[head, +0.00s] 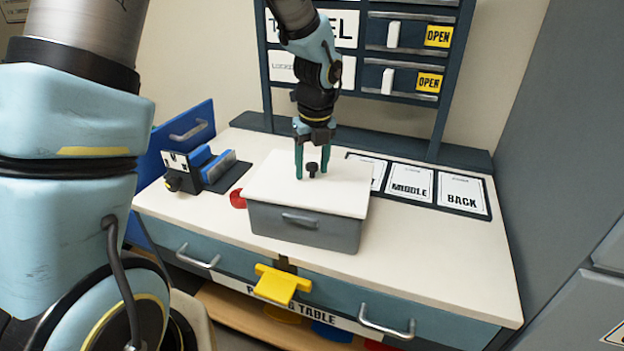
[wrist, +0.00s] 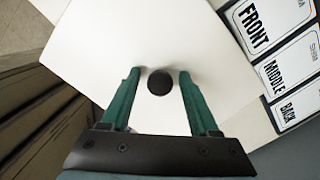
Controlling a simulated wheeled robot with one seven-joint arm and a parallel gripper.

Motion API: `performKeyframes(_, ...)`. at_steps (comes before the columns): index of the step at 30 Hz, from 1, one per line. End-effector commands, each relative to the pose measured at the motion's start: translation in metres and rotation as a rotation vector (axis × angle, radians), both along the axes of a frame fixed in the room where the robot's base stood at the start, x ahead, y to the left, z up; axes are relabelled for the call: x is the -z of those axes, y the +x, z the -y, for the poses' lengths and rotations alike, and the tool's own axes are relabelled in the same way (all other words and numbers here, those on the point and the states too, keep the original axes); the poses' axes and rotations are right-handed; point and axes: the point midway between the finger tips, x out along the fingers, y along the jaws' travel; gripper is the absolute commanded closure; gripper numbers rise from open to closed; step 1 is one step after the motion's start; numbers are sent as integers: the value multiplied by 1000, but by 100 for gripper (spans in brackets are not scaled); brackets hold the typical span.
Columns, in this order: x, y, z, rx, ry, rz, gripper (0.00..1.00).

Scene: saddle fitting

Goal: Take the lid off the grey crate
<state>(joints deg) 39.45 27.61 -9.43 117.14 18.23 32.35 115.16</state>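The grey crate (head: 300,229) stands on the table with its white lid (head: 345,189) lying flat on top. A black knob (head: 312,169) stands up from the middle of the lid. My gripper (head: 313,172) is above the lid, fingers pointing down, one finger on each side of the knob. In the wrist view the knob (wrist: 160,82) lies between the green fingertips (wrist: 159,75), with a gap on both sides. The gripper is open and holds nothing. The crate's inside is hidden by the lid.
Cards marked MIDDLE (head: 410,184) and BACK (head: 461,191) lie right of the crate on a dark mat. A blue and black device (head: 202,168) and a red object (head: 238,199) are at left. The table's front right (head: 430,265) is clear.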

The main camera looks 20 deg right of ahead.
Motion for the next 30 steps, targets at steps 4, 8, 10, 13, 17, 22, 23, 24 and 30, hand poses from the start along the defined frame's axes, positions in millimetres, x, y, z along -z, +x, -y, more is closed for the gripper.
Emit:
performKeyframes(4,0,0,0,0,0,0,57)
performKeyframes(8,0,0,0,0,0,0,71)
performKeyframes(10,0,0,0,0,0,0,79)
performKeyframes(13,0,0,0,0,0,0,90)
performKeyframes(17,0,0,0,0,0,0,100)
performKeyframes(22,0,0,0,0,0,0,100)
performKeyframes(23,-1,0,0,0,0,0,100)
performKeyframes(24,-1,0,0,0,0,0,100)
performKeyframes(30,-3,0,0,0,0,1,100)
